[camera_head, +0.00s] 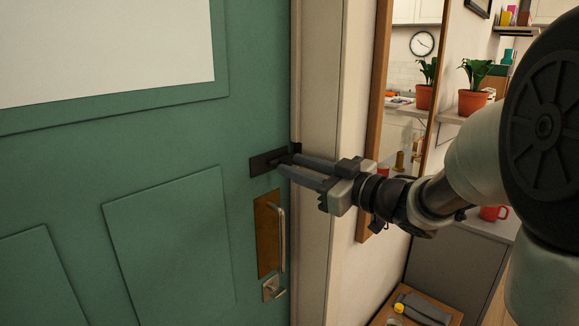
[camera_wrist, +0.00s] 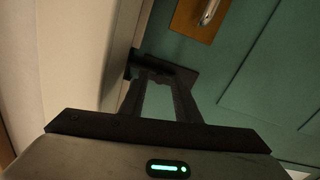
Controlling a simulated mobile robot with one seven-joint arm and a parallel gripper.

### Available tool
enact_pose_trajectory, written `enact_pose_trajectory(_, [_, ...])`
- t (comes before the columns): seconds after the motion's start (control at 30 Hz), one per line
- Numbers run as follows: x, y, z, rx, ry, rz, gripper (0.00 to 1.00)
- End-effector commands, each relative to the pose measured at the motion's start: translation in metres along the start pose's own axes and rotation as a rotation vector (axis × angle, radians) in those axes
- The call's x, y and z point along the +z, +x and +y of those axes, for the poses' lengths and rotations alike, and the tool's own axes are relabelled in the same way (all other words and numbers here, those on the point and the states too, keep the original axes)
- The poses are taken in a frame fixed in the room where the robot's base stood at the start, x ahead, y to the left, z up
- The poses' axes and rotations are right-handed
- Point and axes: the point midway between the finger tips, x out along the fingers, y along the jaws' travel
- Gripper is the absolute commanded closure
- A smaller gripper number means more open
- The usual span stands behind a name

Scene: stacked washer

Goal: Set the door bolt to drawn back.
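The door bolt (camera_head: 262,163) is a small dark fitting on the green door (camera_head: 170,235), close to the door's edge and above the handle. In the wrist view the bolt (camera_wrist: 184,75) is a dark shape just beyond my fingertips. My gripper (camera_head: 287,163) reaches in from the right, its fingertips at the bolt and covering part of it. In the wrist view the fingers of my gripper (camera_wrist: 157,82) stand apart, with green door showing between them. I cannot tell whether they touch the bolt's knob, nor how far the bolt is slid.
Below the bolt is a pull handle (camera_head: 282,240) on a wooden plate, with a small lock (camera_head: 272,289) under it. The pale door frame (camera_head: 317,230) stands right of the door. A mirror (camera_head: 405,110) hangs on the wall, and a small wooden table (camera_head: 400,312) stands low right.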

Motion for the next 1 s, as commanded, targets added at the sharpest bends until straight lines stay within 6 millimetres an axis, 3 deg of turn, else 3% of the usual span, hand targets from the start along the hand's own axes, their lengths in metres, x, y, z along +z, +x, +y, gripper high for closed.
enact_pose_trajectory(0.2, [0.000,0.016,0.000,-0.001,0.000,0.000,0.71])
enact_pose_trajectory(0.47, [0.000,0.016,0.000,0.001,0.000,0.000,0.71])
enact_pose_trajectory(0.67, [0.000,0.016,0.000,0.001,0.000,0.000,1.00])
enact_pose_trajectory(1.0, [-0.002,0.016,-0.010,0.000,-0.001,0.000,1.00])
